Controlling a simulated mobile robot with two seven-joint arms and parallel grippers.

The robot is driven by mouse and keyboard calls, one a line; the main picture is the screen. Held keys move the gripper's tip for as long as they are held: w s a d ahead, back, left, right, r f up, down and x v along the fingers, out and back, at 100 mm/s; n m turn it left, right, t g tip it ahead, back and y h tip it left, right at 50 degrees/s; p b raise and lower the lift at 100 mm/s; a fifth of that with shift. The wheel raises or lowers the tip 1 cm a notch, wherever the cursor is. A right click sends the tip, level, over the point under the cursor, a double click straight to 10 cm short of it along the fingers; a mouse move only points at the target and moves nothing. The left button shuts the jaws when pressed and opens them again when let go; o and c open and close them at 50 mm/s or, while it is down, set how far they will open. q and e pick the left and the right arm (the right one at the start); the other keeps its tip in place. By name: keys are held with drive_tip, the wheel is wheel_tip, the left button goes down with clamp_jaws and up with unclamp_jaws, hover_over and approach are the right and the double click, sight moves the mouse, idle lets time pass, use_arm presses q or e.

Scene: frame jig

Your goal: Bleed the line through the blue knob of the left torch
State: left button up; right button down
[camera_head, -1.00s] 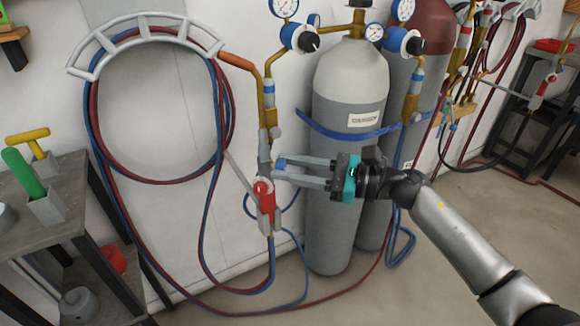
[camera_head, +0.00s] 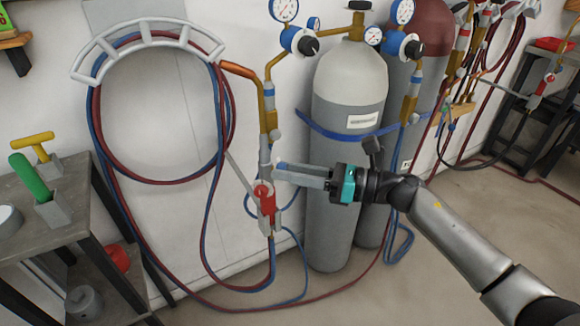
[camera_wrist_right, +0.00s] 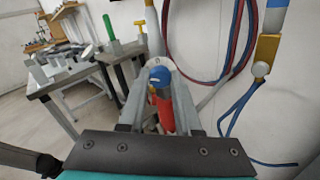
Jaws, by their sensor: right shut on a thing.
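The left torch (camera_head: 265,202) hangs upright by the wall, left of the grey cylinder, with a red knob and hoses below. Its blue knob (camera_wrist_right: 160,75) shows in the right wrist view between my fingertips, above a red part (camera_wrist_right: 163,112). In the head view a bit of blue (camera_head: 281,165) shows at the fingertips. My right gripper (camera_head: 279,173) reaches in from the right, its fingers drawn together on the blue knob. The fingers hide part of the knob and torch. My left gripper is not in view.
The grey oxygen cylinder (camera_head: 345,205) stands close behind my right gripper. Coiled red and blue hoses hang on a white rack (camera_head: 150,25) at left. A grey bench (camera_head: 85,205) with a green-handled tool (camera_head: 30,177) stands at far left. Floor at right is clear.

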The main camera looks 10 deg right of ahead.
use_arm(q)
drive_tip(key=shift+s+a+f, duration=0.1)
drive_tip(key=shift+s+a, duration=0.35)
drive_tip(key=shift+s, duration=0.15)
use_arm(e)
drive_tip(key=shift+m, duration=0.6)
drive_tip(key=c, duration=0.6)
unclamp_jaws()
use_arm(q)
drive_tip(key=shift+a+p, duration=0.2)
drive_tip(key=shift+p, duration=0.2)
use_arm(e)
drive_tip(key=v, duration=1.5)
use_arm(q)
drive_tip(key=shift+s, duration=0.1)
use_arm(e)
drive_tip(key=shift+d, duration=0.1)
